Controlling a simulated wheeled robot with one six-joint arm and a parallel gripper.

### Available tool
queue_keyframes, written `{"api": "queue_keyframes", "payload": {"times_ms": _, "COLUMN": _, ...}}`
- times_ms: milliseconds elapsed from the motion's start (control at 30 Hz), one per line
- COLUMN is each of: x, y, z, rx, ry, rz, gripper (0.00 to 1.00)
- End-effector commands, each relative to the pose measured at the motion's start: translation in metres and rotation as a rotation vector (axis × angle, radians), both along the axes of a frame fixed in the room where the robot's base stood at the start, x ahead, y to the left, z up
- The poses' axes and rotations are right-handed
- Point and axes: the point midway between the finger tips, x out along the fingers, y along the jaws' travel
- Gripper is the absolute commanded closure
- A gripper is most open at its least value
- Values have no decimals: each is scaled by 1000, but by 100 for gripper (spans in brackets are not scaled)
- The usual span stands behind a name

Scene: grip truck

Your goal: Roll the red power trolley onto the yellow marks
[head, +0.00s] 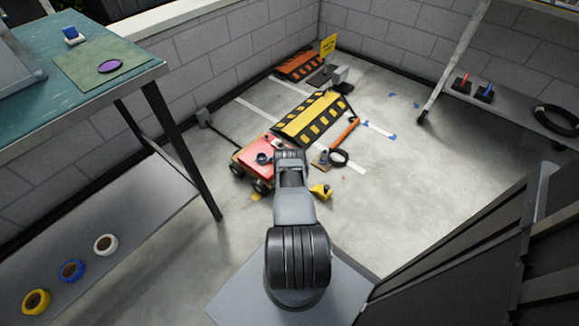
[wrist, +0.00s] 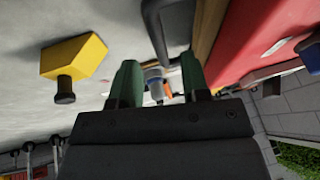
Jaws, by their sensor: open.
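The red power trolley (head: 258,152) stands on dark wheels in the middle of the floor in the head view, its right side partly hidden by my arm. Its red top and wooden edge also fill the upper right of the wrist view (wrist: 262,32). A small yellow patch (head: 256,197) shows on the floor by its near wheels; I cannot tell if it is one of the marks. My gripper (wrist: 158,72) has two green fingers spread apart. A small blue, white and orange item shows between them, and I cannot tell its distance. A dark grey bar is just beyond the fingers.
A yellow wedge with a black knob (head: 321,191) lies right of my arm. A black-and-yellow ramp (head: 311,117) lies behind the trolley, near an orange-handled tool (head: 346,132). A workbench (head: 140,74) stands left. Open floor lies to the right.

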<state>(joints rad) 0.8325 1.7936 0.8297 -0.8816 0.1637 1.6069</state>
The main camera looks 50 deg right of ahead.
Motion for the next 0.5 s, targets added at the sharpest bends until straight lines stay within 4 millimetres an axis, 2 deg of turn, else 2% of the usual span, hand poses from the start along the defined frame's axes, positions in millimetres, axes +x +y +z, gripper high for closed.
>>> {"api": "queue_keyframes", "payload": {"times_ms": 33, "x": -1, "y": 3, "z": 16, "rx": 1, "ry": 1, "rz": 2, "gripper": 58}}
{"api": "queue_keyframes", "payload": {"times_ms": 500, "x": -11, "y": 24, "z": 65, "rx": 1, "ry": -1, "rz": 1, "gripper": 58}}
